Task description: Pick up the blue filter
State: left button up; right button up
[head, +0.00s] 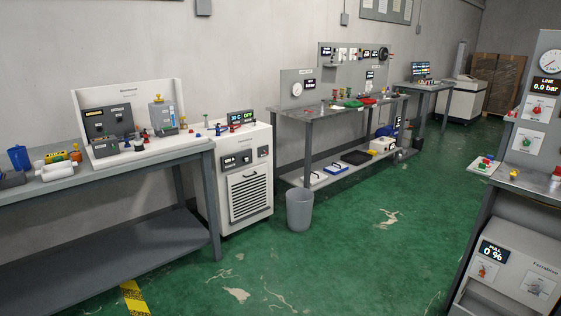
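A blue, cup-shaped object (19,158) stands at the far left end of the left workbench (110,175) in the head view. It may be the blue filter, but it is too small to be sure. A dark grey block (10,180) lies just in front of it, and a white cylindrical part (57,171) lies to its right. Neither of my grippers is in view.
A white chiller cabinet (246,180) stands right of the left bench, with a grey bin (299,210) on the floor beside it. A long bench (345,112) stands further back. Another workstation (520,180) is at the right. Green floor between is mostly clear.

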aim_at(335, 168)
jog(key=i+z, duration=0.15)
jog(key=i, duration=0.4)
jog(key=i+z, duration=0.2)
jog(key=i, duration=0.35)
jog(key=i+j+z, duration=0.15)
jog(key=i, duration=0.35)
jog(key=i+j+z, duration=0.15)
jog(key=i, duration=0.4)
jog(key=i+z, duration=0.2)
jog(key=i, duration=1.9)
